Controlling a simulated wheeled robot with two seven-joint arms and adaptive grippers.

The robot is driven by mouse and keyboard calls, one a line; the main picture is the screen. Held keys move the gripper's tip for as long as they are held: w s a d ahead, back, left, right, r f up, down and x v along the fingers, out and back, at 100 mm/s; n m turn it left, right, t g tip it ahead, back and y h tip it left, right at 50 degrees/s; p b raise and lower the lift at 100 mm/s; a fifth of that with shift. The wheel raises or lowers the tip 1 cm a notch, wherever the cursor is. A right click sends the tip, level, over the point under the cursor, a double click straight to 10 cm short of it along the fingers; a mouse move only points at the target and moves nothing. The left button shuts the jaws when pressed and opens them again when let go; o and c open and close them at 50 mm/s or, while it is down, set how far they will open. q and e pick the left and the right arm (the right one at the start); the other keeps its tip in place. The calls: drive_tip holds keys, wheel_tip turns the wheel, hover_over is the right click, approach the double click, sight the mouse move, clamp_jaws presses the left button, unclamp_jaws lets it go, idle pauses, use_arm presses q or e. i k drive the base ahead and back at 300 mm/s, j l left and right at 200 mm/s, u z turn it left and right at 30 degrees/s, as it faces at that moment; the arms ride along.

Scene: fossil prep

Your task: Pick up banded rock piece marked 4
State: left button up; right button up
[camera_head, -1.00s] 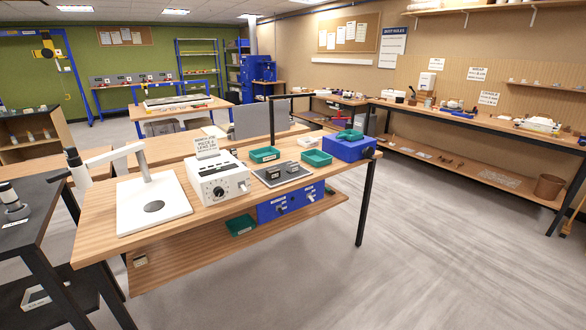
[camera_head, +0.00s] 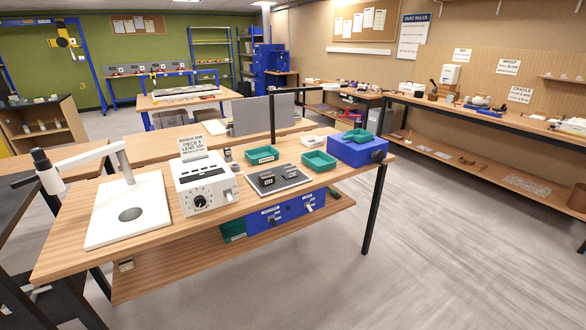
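Two small dark rock-like pieces, a left one (camera_head: 267,181) and a right one (camera_head: 290,171), sit on a dark grey mat (camera_head: 300,182) on the wooden bench. Another small grey piece (camera_head: 228,154) is behind them, beside the white box. All are too small for me to read a number or make out bands, so I cannot tell which is marked 4. Neither of my grippers is in view.
On the bench (camera_head: 70,255) stand a white dial box (camera_head: 205,187) with a sign, two green trays (camera_head: 262,155) (camera_head: 319,161), a blue box (camera_head: 357,150) and a white-based boom stand (camera_head: 133,205). Open floor (camera_head: 440,260) lies to the right.

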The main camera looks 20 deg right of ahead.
sight(291, 171)
drive_tip(key=i+l, duration=0.2)
drive_tip(key=l, duration=0.2)
drive_tip(key=i+l+u, duration=0.1)
drive_tip(key=l, duration=0.3)
drive_tip(key=i+l, duration=0.3)
drive_tip(key=l, duration=0.15)
drive_tip(key=i+l+u, duration=0.15)
drive_tip(key=l, duration=0.25)
drive_tip(key=i+l, duration=0.2)
drive_tip(key=l, duration=0.25)
drive_tip(key=i+l+u, duration=0.1)
drive_tip(key=l, duration=0.35)
drive_tip(key=i+l, duration=0.2)
drive_tip(key=l, duration=0.25)
drive_tip(key=i+l+u, duration=0.1)
drive_tip(key=l, duration=0.35)
drive_tip(key=i, duration=0.05)
